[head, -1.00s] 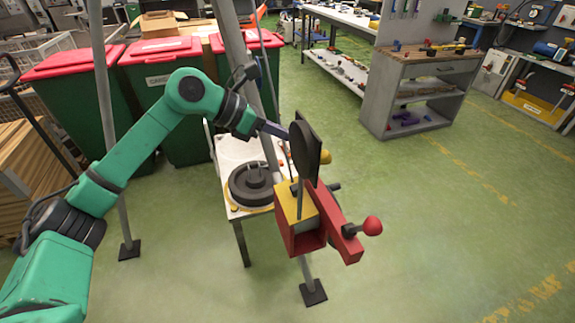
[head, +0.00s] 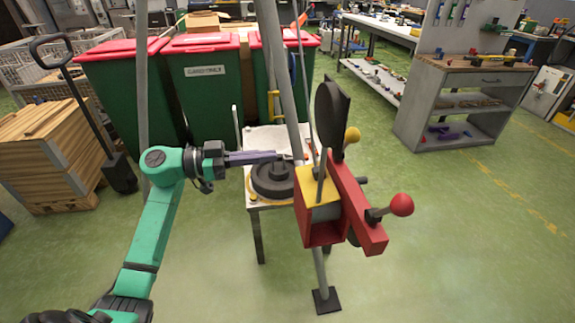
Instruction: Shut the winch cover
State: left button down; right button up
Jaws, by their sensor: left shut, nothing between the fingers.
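The winch (head: 375,234) is a red housing with a yellow top plate, mounted on a grey tripod leg. Its cover looks to be the dark round plate (head: 331,112), which stands raised on edge above the housing. A red ball knob (head: 401,205) sticks out at the right and a yellow knob (head: 352,135) shows behind the plate. My left gripper (head: 277,155) is shut and empty. It points right, to the left of the plate and apart from it in the picture. My right gripper is out of view.
A white table (head: 259,135) with a black round weight-like piece (head: 272,181) stands behind the winch. Grey tripod legs (head: 141,80) rise around it. Green bins (head: 205,90) with red lids stand behind. The floor to the right is clear.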

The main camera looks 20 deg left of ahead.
pick_arm(q)
jog(key=p, duration=0.1)
send_over(306, 182)
jog(key=shift+s+a, duration=0.15)
jog(key=shift+a, duration=0.15)
jog(key=f, duration=0.3)
jog(key=shift+d, duration=0.2)
jog(key=shift+f, duration=0.55)
